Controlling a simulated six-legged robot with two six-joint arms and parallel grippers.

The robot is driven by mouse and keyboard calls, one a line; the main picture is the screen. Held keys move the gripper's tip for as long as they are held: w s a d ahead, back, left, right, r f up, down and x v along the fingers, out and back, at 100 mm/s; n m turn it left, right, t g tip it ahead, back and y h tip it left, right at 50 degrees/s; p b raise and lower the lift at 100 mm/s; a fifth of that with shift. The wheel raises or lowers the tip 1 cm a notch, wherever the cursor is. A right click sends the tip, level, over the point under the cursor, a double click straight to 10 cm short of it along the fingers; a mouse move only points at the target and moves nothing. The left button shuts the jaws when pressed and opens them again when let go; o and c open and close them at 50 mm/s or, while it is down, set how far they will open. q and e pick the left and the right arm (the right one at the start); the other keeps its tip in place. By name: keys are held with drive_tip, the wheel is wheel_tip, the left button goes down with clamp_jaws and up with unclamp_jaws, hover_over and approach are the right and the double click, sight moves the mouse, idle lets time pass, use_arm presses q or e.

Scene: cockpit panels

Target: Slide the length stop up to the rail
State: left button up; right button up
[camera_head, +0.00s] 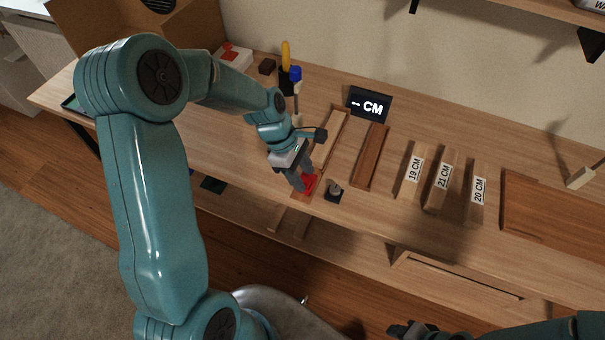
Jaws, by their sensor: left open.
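A small red piece (310,184), which looks like the length stop, sits near the front edge of the workbench. My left gripper (301,183) comes down over it with its fingers open. The fingers hide part of the red piece, and I cannot tell whether they touch it. A long light wooden strip (333,136), perhaps the rail, runs back from near the gripper. A darker wooden bar (370,157) lies to its right. My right gripper (408,329) shows only partly at the bottom edge, away from the bench, and its jaws are unclear.
A dark knob (334,190) stands just right of the red piece. A display (370,104) reading "-- CM" stands behind. A tool holder (290,82) is at the back.

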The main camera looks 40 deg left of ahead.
use_arm(q)
drive_tip(key=shift+d+f, duration=0.2)
drive_tip(key=shift+f, duration=0.05)
clamp_jaws()
drive_tip(key=shift+a, duration=0.1)
